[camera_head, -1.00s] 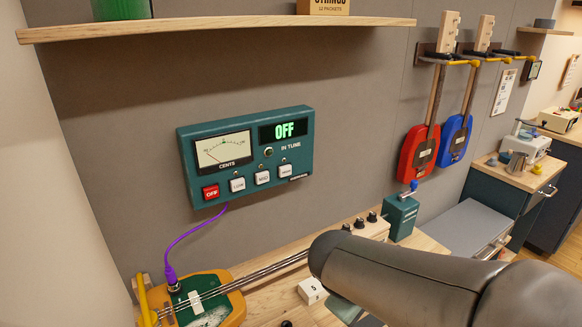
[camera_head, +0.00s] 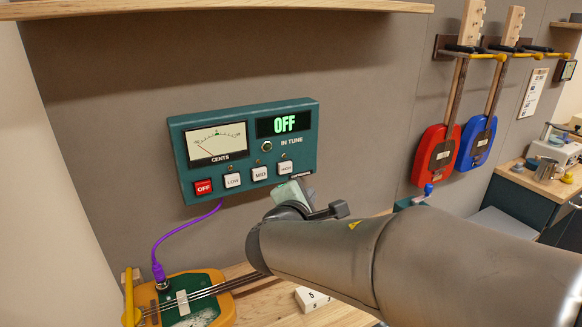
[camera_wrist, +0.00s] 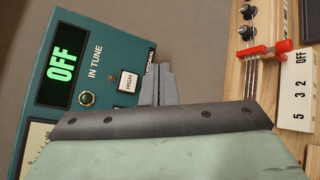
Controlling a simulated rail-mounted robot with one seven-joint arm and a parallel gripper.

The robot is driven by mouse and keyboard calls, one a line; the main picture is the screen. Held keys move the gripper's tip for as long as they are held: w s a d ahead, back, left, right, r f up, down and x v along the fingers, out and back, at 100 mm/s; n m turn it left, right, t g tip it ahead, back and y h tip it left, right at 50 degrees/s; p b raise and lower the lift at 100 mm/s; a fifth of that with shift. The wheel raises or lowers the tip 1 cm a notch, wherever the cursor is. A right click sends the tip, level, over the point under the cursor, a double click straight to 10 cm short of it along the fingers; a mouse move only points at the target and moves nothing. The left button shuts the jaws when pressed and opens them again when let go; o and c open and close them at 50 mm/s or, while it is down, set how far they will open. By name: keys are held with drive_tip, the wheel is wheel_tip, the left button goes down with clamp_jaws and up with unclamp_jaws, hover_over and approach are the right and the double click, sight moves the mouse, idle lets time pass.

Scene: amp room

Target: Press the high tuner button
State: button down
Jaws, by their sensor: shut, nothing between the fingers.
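The teal tuner box (camera_head: 185,160) hangs on the grey wall, with a needle meter, a display reading OFF and an IN TUNE light. Its lower row holds a red OFF button (camera_head: 203,187) and white LOW (camera_head: 232,181), MID (camera_head: 260,174) and HIGH (camera_head: 285,168) buttons. The HIGH button also shows in the wrist view (camera_wrist: 128,82), directly beside my fingertips. My gripper (camera_wrist: 157,80) is shut and empty, in front of the tuner's lower right corner. In the head view, my wrist hides the fingertips, and I cannot tell whether they touch the box.
A purple cable (camera_head: 180,238) runs from the tuner down to a yellow-green guitar (camera_head: 222,306) on the wooden bench. A white number block (camera_head: 311,298) lies on the bench. Red (camera_head: 432,160) and blue (camera_head: 474,143) guitars hang at right. A shelf (camera_head: 220,8) spans above the tuner.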

drive_tip(key=shift+w, duration=0.1)
drive_tip(key=p, duration=0.3)
approach(292, 170)
drive_tip(key=w+d+f, duration=0.1)
drive_tip(key=w+d, duration=0.2)
drive_tip(key=shift+w+a+f, duration=0.15)
drive_tip(key=shift+w+a, duration=0.25)
drive_tip(key=shift+w, duration=0.3)
drive_tip(key=shift+b, duration=0.3)
idle(1.0)
drive_tip(key=shift+w+a, duration=0.2)
drive_tip(key=shift+w, duration=0.15)
drive_tip(key=shift+w+a+b, duration=0.2)
drive_tip(key=shift+w+b, duration=0.15)
idle(0.7)
drive_tip(key=shift+s, duration=0.1)
drive_tip(key=shift+s+d+b, duration=0.4)
drive_tip(key=shift+s+b, duration=0.2)
drive_tip(key=shift+b, duration=0.05)
drive_tip(key=shift+s, duration=0.1)
